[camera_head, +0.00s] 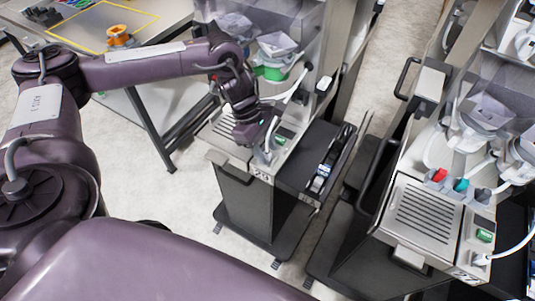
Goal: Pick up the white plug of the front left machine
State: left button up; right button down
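The front left machine (237,192) is a grey and dark dispenser with a number label on its front edge. A white cable (288,98) runs down from its upper part to the panel at its front corner, beside my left gripper (268,149). The white plug at the cable's lower end is mostly hidden by the gripper, and I cannot make out its outline. My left gripper points down at the panel, close to a small green display (280,139). Its fingers are too small and covered to show whether they are open or shut. My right gripper is not in view.
A second machine (424,215) stands at the right, with red and teal knobs and its own white plug (480,259). A dark tray with a small device (320,178) is beside the left machine. A table (165,50) with an orange spool (119,36) stands at the upper left.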

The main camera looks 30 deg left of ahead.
pick_arm(q)
grip_shut()
jog(key=shift+r, duration=0.1)
dwell(0.3)
